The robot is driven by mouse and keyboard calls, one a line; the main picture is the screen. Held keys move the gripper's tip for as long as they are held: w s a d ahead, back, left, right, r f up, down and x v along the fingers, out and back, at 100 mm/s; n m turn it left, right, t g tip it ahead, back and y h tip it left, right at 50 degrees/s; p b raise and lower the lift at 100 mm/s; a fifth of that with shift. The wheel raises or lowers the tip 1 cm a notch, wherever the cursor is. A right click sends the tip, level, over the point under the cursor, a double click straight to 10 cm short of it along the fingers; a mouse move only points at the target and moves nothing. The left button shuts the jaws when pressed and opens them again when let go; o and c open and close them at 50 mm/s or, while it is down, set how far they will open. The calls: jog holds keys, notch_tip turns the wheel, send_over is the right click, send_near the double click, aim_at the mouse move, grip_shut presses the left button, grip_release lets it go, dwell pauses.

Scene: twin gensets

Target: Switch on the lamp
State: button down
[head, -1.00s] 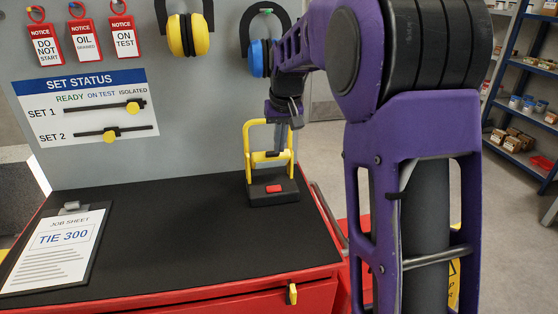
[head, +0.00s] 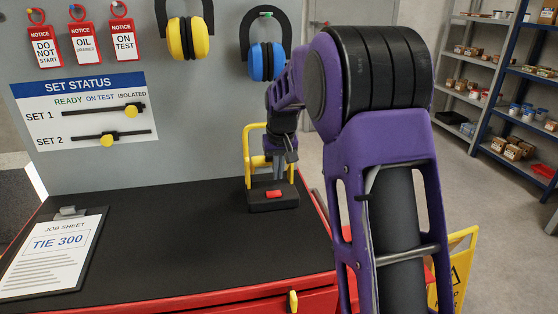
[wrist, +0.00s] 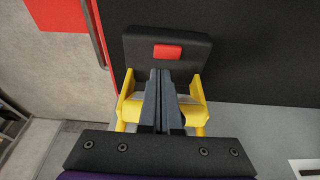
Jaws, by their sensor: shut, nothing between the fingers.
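The lamp stands at the back right corner of the black bench top. It has a black base (head: 284,203), a red button (head: 274,194) on top of the base and a yellow frame (head: 247,150) behind. In the wrist view the base (wrist: 190,45) and the red button (wrist: 167,51) lie just beyond my fingertips. My gripper (wrist: 161,72) is shut and empty, its tips close to the button's near edge. I cannot tell whether they touch it. In the head view my gripper (head: 279,176) points down at the lamp, partly hiding the yellow frame.
A job sheet clipboard (head: 50,250) lies at the left of the bench top (head: 180,240). The grey panel behind holds red tags (head: 84,42), a set status board (head: 80,112), yellow earmuffs (head: 188,38) and blue earmuffs (head: 266,62). The bench middle is clear.

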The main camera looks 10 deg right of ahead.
aim_at(278, 192)
jog(key=shift+s+x, duration=0.25)
jog(key=shift+x, duration=0.85)
jog(key=shift+s+x, duration=0.25)
jog(key=shift+x, duration=0.9)
jog(key=shift+f, duration=0.15)
jog(key=shift+d, duration=0.1)
